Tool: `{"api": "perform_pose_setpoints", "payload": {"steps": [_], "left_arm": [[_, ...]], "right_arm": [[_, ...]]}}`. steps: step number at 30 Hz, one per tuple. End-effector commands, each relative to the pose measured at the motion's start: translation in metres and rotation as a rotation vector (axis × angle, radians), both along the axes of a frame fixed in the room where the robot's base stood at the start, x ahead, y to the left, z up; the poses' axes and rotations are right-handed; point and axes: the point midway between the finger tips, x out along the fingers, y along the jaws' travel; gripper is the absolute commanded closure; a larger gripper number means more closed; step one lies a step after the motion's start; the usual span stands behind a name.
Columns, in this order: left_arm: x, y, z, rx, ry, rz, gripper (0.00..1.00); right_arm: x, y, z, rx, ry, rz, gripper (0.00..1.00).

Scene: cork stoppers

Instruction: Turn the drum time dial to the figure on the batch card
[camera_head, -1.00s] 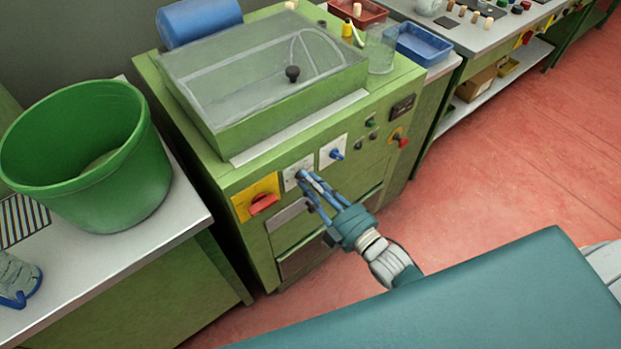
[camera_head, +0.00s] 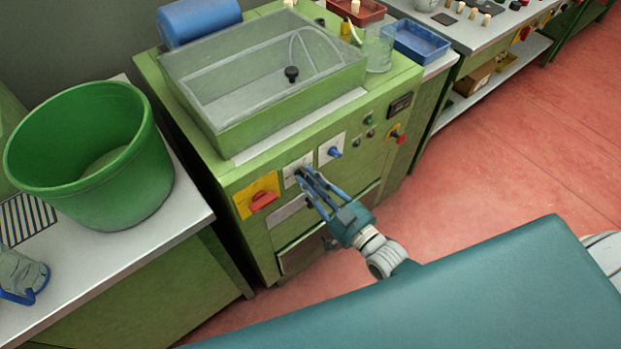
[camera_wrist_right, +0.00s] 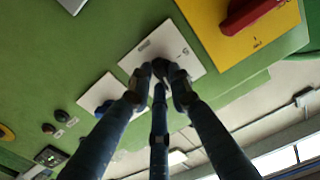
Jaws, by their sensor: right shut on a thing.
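My right gripper (camera_head: 302,176) reaches the front of the green drum machine (camera_head: 225,178). Its blue fingers are shut on a small dark dial on a white plate (camera_head: 290,171). In the right wrist view, the fingertips (camera_wrist_right: 163,72) close around the dial in front of the white plate (camera_wrist_right: 158,46), which bears small dark marks. The fingers hide most of the dial, so its pointer cannot be read. A second white plate with a blue knob (camera_head: 334,152) sits to the right, untouched. No readable batch card shows. My left gripper is not in view.
A red switch on a yellow plate (camera_head: 262,200) is just left of the held dial. Buttons and a red-yellow stop switch (camera_head: 397,137) are at right. A green bucket (camera_head: 85,190) stands on the left table. Red floor (camera_head: 480,170) is open at right.

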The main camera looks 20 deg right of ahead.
Motion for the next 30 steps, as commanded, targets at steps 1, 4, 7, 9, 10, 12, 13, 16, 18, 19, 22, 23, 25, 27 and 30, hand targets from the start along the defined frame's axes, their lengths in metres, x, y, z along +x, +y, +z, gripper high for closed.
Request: {"api": "perform_pose_setpoints", "payload": {"steps": [1,4,7,9,10,12,13,16,18,19,22,23,25,27,30], "left_arm": [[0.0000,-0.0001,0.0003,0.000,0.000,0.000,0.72],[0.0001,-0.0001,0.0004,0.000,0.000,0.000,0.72],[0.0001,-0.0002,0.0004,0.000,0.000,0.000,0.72],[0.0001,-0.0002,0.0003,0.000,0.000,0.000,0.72],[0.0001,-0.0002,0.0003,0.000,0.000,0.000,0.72],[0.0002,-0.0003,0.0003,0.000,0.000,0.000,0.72],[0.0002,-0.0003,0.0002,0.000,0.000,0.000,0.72],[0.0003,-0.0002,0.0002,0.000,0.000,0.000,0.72],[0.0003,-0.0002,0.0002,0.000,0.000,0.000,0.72],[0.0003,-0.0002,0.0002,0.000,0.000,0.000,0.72],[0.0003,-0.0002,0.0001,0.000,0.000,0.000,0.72],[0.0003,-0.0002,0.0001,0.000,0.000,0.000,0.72],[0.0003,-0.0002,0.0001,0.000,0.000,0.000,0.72],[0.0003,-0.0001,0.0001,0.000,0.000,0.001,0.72],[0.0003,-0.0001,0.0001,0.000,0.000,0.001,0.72]], "right_arm": [[-0.0005,0.0000,-0.0018,0.035,0.017,0.001,1.00],[-0.0007,0.0001,-0.0023,0.109,0.044,0.001,1.00],[-0.0008,0.0001,-0.0029,0.172,0.067,0.000,1.00],[-0.0009,0.0001,-0.0033,0.209,0.081,0.000,1.00],[-0.0009,0.0002,-0.0035,0.223,0.086,0.000,1.00],[-0.0011,0.0004,-0.0037,0.252,0.097,0.000,1.00],[-0.0011,0.0005,-0.0038,0.262,0.101,0.000,1.00],[-0.0011,0.0005,-0.0040,0.292,0.113,0.000,1.00],[-0.0011,0.0005,-0.0041,0.306,0.118,0.000,1.00],[-0.0011,0.0005,-0.0041,0.311,0.119,0.000,1.00],[-0.0012,0.0006,-0.0042,0.321,0.123,0.000,1.00],[-0.0012,0.0006,-0.0042,0.323,0.124,0.000,1.00],[-0.0012,0.0006,-0.0042,0.325,0.124,0.000,1.00],[-0.0012,0.0007,-0.0042,0.326,0.125,0.000,1.00],[-0.0012,0.0007,-0.0043,0.325,0.124,0.000,1.00]]}}
